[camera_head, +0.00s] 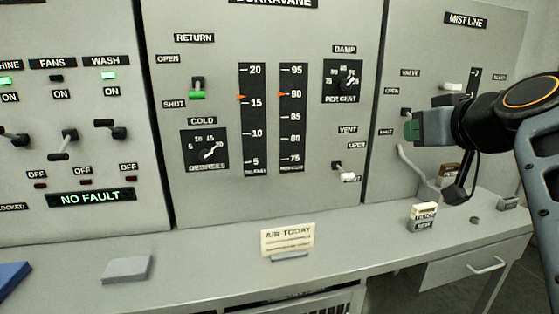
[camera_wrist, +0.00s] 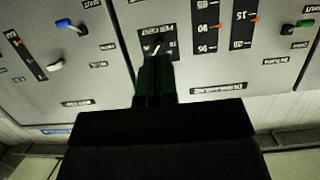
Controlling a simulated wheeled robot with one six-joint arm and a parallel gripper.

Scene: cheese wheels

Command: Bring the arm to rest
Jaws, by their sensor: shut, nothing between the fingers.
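My arm comes in from the right edge in the head view, bent at a dark joint with an orange ring. My gripper (camera_head: 410,130) points left in front of the MIST LINE panel (camera_head: 462,50), its green fingertips shut and empty. In the wrist view my gripper (camera_wrist: 155,70) is also closed, with nothing between the fingers. Its fingers overlap the lower part of the DAMP dial (camera_wrist: 157,43) in that upside-down picture. The DAMP dial (camera_head: 343,81) stands left of the gripper in the head view. I cannot tell the distance to the panel.
The grey desk ledge (camera_head: 200,243) runs below the panels. It bears an AIR TODAY card (camera_head: 288,240), a grey block (camera_head: 127,269), a small FILTER box (camera_head: 423,216) and a blue object (camera_head: 12,278).

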